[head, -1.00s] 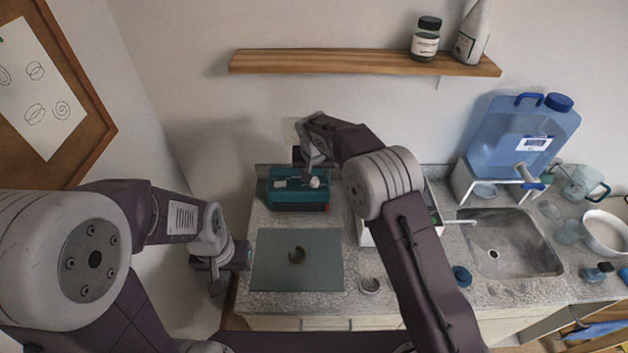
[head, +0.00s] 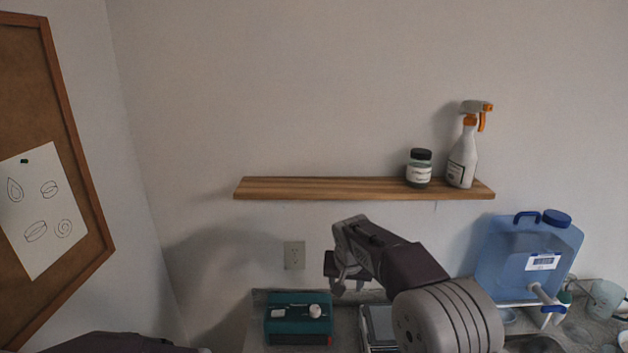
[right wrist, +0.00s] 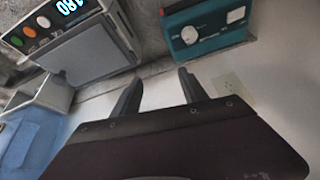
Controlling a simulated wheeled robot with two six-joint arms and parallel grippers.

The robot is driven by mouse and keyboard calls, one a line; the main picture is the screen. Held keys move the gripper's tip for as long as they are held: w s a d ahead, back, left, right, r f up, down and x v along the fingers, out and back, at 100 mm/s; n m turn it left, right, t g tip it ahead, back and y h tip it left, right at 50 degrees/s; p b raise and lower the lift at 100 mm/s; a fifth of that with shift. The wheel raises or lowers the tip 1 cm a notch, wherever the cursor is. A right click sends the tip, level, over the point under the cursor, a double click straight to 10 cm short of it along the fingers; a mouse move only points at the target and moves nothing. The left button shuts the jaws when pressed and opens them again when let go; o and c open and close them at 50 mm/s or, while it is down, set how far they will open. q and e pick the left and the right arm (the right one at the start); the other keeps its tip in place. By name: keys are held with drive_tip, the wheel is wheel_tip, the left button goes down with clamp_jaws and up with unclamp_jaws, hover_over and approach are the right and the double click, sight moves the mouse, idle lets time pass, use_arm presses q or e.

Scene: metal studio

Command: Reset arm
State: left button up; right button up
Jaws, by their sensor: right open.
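My right gripper (head: 338,274) hangs above the back of the counter, in front of the wall. In the right wrist view its two fingers (right wrist: 160,90) are apart with nothing between them. A teal box with a white knob (head: 298,318) stands below and left of it in the head view; it also shows at the top of the right wrist view (right wrist: 207,28). My left gripper is out of the head view; only a dark piece of my left arm shows at the bottom left edge.
A wooden shelf (head: 350,188) holds a jar (head: 419,168) and a spray bottle (head: 462,158). A blue water container (head: 527,258) stands at the right. A device with a lit display (right wrist: 72,38) is beside the teal box. A wall outlet (head: 294,255) is behind. Air left of my right gripper is clear.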

drive_tip(key=s+d+f+g, duration=0.1)
drive_tip(key=s+d+f, duration=0.1)
drive_tip(key=s+d, duration=0.5)
drive_tip(key=s+d+f+g, duration=0.1)
drive_tip(key=s+f, duration=0.2)
drive_tip(key=s, duration=0.4)
drive_tip(key=s+d+f+n+g+b, duration=0.1)
drive_tip(key=s+f, duration=0.3)
drive_tip(key=s, duration=0.4)
drive_tip(key=s+f, duration=0.4)
drive_tip(key=s, duration=0.3)
drive_tip(key=shift+s+d+n+g+y, duration=0.15)
drive_tip(key=shift+d+n+g+y, duration=0.15)
drive_tip(key=shift+d+g, duration=0.1)
drive_tip(key=shift+s, duration=0.1)
